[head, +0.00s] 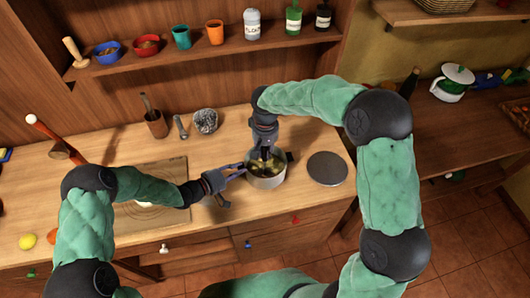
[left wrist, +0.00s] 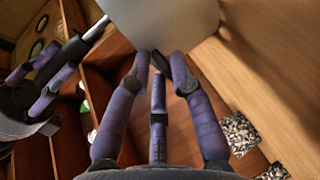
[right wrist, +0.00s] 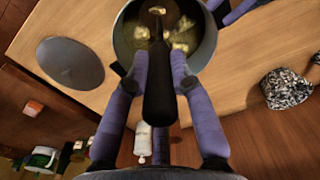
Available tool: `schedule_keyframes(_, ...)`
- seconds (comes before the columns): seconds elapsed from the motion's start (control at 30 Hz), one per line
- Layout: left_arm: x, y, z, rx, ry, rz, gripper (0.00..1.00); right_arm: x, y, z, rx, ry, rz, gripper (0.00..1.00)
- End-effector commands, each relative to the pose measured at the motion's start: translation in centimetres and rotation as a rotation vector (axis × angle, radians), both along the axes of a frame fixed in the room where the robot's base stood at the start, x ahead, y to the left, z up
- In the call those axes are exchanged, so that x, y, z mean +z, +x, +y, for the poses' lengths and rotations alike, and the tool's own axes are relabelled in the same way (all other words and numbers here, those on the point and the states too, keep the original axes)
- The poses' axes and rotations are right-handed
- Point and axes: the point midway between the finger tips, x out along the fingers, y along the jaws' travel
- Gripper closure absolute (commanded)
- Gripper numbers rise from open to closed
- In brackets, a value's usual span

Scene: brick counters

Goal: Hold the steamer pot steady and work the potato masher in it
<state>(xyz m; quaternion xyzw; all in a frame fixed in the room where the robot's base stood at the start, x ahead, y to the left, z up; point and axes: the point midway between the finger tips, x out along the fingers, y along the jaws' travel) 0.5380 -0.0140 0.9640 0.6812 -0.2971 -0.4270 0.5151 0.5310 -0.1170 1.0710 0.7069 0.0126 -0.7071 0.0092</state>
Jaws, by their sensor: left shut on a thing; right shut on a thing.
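The grey steamer pot (head: 268,183) stands on the wooden counter with yellowish chunks (right wrist: 180,45) in it. My left gripper (head: 236,172) is at the pot's left side. In the left wrist view its fingers (left wrist: 160,62) are closed on a dark handle against the pot wall (left wrist: 190,22). My right gripper (head: 265,150) is above the pot, shut on the black handle of the potato masher (right wrist: 158,85). The masher points down into the pot; its silver shaft shows in the left wrist view (left wrist: 97,28).
A round grey lid (head: 327,168) lies right of the pot. A cutting board (head: 160,180) is to the left. A shelf (head: 200,58) with bowls, cups and bottles runs above.

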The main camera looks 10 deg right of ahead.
Motion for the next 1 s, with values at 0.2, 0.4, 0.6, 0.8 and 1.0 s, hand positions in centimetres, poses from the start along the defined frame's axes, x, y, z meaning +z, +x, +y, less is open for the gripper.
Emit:
schedule_keyframes(0.2,-0.4,-0.3,0.0,-0.002,0.007,0.007,1.00,0.1,0.0,0.0,0.000,0.000,0.000,1.00)
schedule_keyframes(0.4,-0.4,-0.2,0.0,-0.002,0.007,0.007,1.00,0.0,0.1,-0.3,-0.001,0.000,0.000,1.00)
schedule_keyframes(0.6,-0.4,-0.2,0.0,-0.002,0.007,0.007,1.00,0.0,0.6,-1.6,-0.001,0.000,0.000,1.00)
schedule_keyframes(0.8,-0.4,-0.2,0.0,-0.002,0.007,0.007,1.00,0.0,1.0,-2.8,-0.001,0.000,0.000,1.00)
schedule_keyframes(1.0,-0.4,-0.2,0.0,-0.002,0.007,0.007,1.00,0.0,1.2,-3.5,0.000,0.000,0.000,1.00)
